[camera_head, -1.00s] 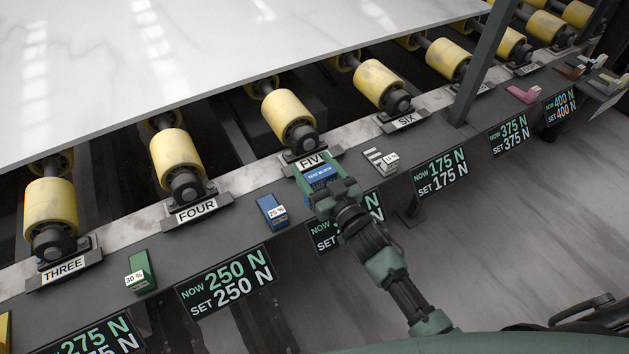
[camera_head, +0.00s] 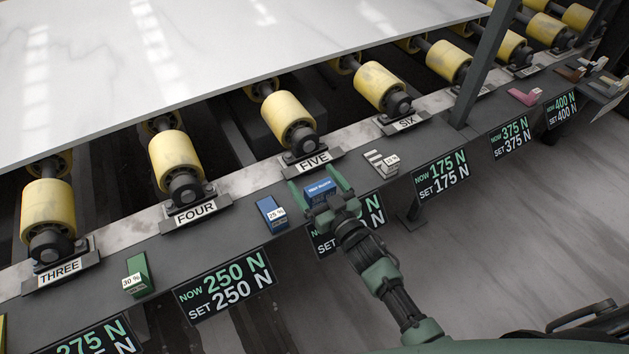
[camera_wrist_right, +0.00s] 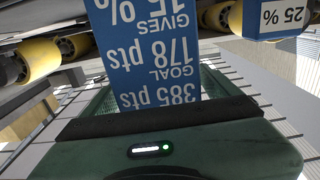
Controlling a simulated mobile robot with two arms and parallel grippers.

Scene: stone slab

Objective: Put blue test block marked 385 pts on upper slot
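The blue test block (camera_head: 320,188) is on or just above the dark ledge, below the label FIVE. It also shows in the right wrist view (camera_wrist_right: 150,50), with "385 pts", "GOAL 178 pts" and "GIVES 15 %" upside down. My right gripper (camera_head: 317,183) is open, with one finger on each side of the block. In the head view a gap shows beside the left finger; contact on the right is unclear. My left gripper is in neither view. I cannot make out which place is the upper slot.
A blue block marked 25 % (camera_head: 271,212) stands left of my gripper, a green block marked 30 % (camera_head: 138,275) farther left. A slotted grey piece (camera_head: 381,163) lies to the right. Yellow rollers (camera_head: 289,119) and a pale slab (camera_head: 200,60) lie behind.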

